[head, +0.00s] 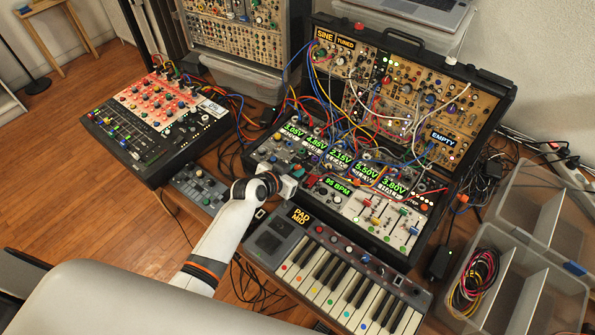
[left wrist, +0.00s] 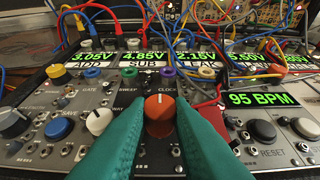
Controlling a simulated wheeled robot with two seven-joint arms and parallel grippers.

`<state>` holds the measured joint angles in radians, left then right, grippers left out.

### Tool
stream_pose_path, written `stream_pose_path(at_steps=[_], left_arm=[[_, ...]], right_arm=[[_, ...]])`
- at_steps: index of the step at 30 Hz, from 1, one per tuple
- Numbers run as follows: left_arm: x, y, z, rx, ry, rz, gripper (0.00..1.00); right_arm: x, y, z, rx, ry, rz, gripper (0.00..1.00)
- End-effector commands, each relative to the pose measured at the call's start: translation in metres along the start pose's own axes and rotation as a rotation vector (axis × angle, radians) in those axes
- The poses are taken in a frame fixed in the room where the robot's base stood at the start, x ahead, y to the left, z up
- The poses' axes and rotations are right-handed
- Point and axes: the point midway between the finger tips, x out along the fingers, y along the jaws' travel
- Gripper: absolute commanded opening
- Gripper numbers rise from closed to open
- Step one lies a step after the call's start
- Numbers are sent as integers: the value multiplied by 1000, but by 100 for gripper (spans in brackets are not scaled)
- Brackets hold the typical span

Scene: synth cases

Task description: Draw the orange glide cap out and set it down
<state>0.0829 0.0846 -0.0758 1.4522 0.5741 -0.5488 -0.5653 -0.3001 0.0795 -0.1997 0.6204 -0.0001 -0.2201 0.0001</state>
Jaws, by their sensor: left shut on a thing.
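The orange glide cap (left wrist: 159,113) is a round knob with a pale pointer line, in the middle of the left wrist view. My left gripper (left wrist: 160,122) has a green finger on each side of it and is shut on it. The cap is at the dark panel, and I cannot tell whether any gap lies beneath it. In the head view my left gripper (head: 288,184) is at the lower left of the synth case (head: 372,240) and hides the cap. My right gripper is not in view.
Patch cables (head: 330,115) hang over the case close behind the gripper. A white knob (left wrist: 98,121) and a blue knob (left wrist: 59,127) are left of the cap. A keyboard (head: 335,285) lies in front, a mixer (head: 150,120) at left, and a clear divided bin (head: 520,265) at right.

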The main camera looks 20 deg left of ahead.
Motion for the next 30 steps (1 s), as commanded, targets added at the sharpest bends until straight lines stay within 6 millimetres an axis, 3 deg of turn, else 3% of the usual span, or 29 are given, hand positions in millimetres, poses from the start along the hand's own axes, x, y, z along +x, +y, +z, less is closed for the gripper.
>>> stream_pose_path(at_steps=[30], left_arm=[[-14,0,25,0,0,0,0]], right_arm=[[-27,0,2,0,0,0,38]])
